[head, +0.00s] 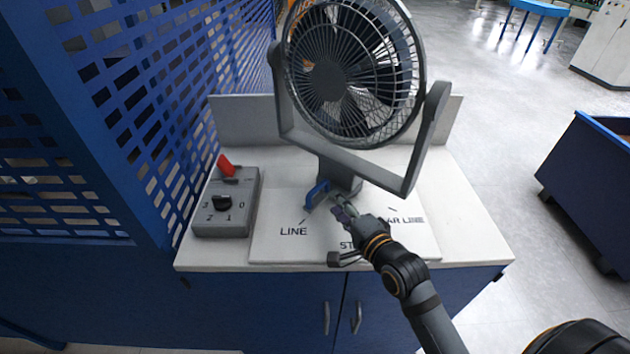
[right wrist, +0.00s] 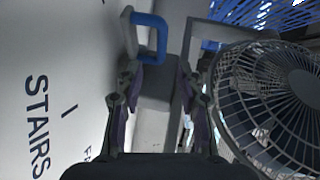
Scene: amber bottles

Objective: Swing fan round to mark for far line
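The grey fan (head: 352,75) stands in a yoke on a pivot base on the white table. A blue handle (head: 316,193) sticks out from the base, near the LINE mark (head: 293,231). The FAR LINE mark (head: 402,219) is to the right, partly hidden by my right arm; the STAIRS mark between them is mostly covered. My right gripper (head: 345,207) is just right of the blue handle. In the right wrist view its fingers (right wrist: 157,85) are apart, with the blue handle (right wrist: 152,35) just beyond them; I see no grip. My left gripper is not in view.
A grey control box (head: 226,203) with a black knob and red lever stands at the table's left. A blue perforated screen (head: 130,110) borders the left side. A blue bin (head: 590,185) stands on the floor at right.

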